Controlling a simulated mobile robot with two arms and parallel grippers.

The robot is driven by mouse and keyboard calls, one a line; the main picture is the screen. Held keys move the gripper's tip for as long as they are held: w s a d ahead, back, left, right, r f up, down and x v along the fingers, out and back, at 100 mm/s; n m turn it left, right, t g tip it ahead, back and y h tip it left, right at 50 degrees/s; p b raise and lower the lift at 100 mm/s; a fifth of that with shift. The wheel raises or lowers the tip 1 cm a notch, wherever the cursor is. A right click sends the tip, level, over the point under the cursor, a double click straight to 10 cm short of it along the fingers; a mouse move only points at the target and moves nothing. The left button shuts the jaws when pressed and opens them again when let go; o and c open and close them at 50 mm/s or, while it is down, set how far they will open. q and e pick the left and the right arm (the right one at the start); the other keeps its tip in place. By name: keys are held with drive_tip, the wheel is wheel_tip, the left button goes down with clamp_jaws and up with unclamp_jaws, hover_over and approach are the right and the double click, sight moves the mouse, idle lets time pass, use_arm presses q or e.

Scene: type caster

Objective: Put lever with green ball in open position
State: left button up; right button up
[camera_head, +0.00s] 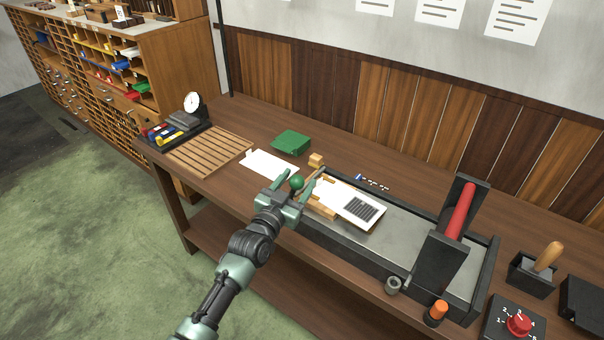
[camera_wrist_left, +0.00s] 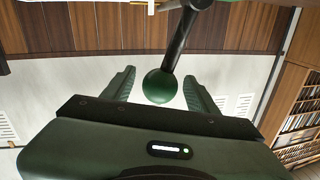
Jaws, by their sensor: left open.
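The green ball (camera_head: 297,183) is the knob of a lever at the left end of the long machine bed on the bench. In the left wrist view the green ball (camera_wrist_left: 160,87) sits on the end of a dark lever rod (camera_wrist_left: 180,42). My left gripper (camera_head: 296,180) is open, with one finger on each side of the ball. In the left wrist view my left gripper (camera_wrist_left: 160,92) shows a gap between each finger and the ball. The lever's base is mostly hidden in the head view. My right gripper is not in view.
A printed white sheet (camera_head: 350,203) lies on the machine bed, right of the lever. A dark upright block with a red roller (camera_head: 459,210) stands further right.

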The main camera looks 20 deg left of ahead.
use_arm(q)
drive_tip(key=shift+w+d, duration=0.15)
drive_tip(key=shift+w, duration=0.6)
drive_tip(key=shift+w+d, duration=0.1)
drive_tip(key=shift+w, duration=0.65)
clamp_jaws()
